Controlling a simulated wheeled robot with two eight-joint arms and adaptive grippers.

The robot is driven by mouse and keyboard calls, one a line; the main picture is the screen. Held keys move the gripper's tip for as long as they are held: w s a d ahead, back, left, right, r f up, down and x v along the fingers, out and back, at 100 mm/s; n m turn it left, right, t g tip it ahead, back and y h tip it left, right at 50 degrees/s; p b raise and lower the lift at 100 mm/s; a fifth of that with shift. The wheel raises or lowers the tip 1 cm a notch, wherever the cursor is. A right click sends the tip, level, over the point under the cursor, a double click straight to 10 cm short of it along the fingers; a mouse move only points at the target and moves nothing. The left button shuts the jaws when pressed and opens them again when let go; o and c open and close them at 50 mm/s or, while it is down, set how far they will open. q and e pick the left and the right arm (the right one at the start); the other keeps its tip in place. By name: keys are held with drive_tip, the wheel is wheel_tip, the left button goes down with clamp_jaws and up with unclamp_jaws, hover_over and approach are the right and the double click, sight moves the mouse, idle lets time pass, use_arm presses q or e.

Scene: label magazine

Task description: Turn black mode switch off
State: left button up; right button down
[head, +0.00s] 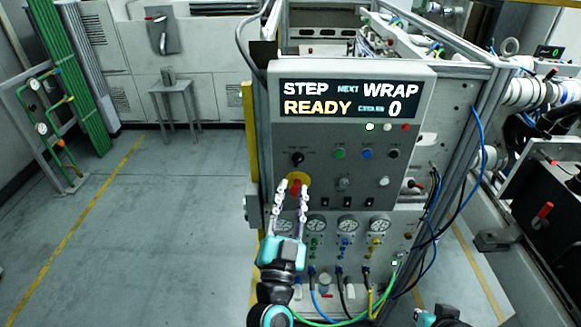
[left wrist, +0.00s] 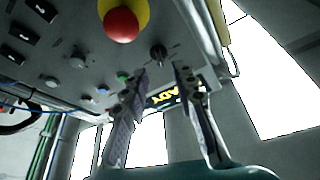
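The black mode switch (head: 297,159) is a small rotary knob on the upper left of the grey control panel, below the display. In the left wrist view the switch (left wrist: 158,54) shows beyond and roughly between the fingertips. My left gripper (head: 293,184) is open and empty, its two fingers apart in front of the panel; the left wrist view shows the fingers (left wrist: 160,70) spread. In the head view they overlap the red stop button (head: 296,188) just below the switch. I see no contact with the switch. Only a piece of my right arm shows at the bottom edge.
The red stop button (left wrist: 121,24) on its yellow plate is close to the switch. Gauges (head: 347,226) and hoses are below. Open floor (head: 170,230) lies left.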

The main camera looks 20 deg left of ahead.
sight(298, 162)
use_arm(q)
drive_tip(key=x, duration=0.7)
drive_tip(key=shift+d, duration=0.1)
drive_tip(key=shift+s, duration=0.1)
clamp_jaws()
